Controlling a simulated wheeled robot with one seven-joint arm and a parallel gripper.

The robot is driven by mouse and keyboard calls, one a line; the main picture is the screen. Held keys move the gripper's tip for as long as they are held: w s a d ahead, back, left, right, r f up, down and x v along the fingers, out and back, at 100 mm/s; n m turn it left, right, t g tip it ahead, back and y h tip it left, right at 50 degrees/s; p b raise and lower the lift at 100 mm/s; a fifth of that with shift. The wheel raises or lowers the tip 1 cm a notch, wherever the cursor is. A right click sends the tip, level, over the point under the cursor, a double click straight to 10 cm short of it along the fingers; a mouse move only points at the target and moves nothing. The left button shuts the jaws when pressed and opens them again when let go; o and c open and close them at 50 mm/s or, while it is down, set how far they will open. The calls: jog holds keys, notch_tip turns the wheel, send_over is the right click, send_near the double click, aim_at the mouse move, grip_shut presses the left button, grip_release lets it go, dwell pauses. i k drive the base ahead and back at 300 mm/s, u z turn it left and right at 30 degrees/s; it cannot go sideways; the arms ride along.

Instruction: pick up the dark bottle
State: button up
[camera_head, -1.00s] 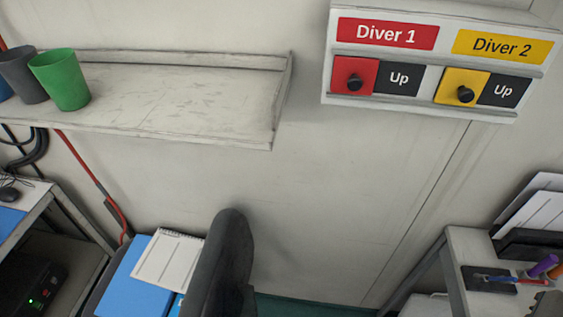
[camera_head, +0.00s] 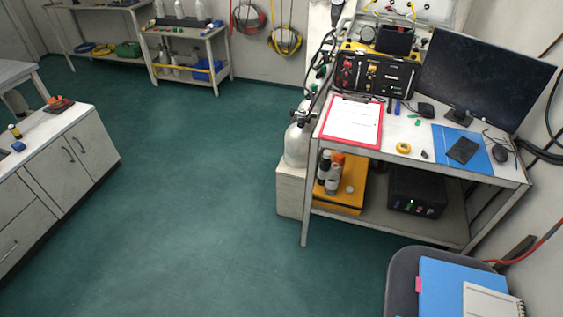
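My gripper is not in view. I cannot tell for sure which thing is the dark bottle. A small dark bottle with a yellow band (camera_head: 14,131) stands upright at the left edge, on the white counter (camera_head: 62,122). Another bottle with a dark top (camera_head: 324,164) stands on the yellow case (camera_head: 352,188) on the desk's lower shelf, beside a grey bottle with an orange top (camera_head: 335,175). All are far off and small.
The desk (camera_head: 415,150) at the right holds a clipboard (camera_head: 353,121) and a monitor (camera_head: 485,75). A white gas cylinder (camera_head: 297,143) stands beside it. A chair (camera_head: 403,280) is at the lower right. The green floor (camera_head: 200,200) between counter and desk is clear.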

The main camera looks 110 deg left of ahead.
aim_at(325, 163)
jog(key=u, duration=3.3)
jog(key=i, duration=1.9)
jog(key=u, duration=0.8)
jog(key=i, duration=0.65)
jog(key=u, duration=0.2)
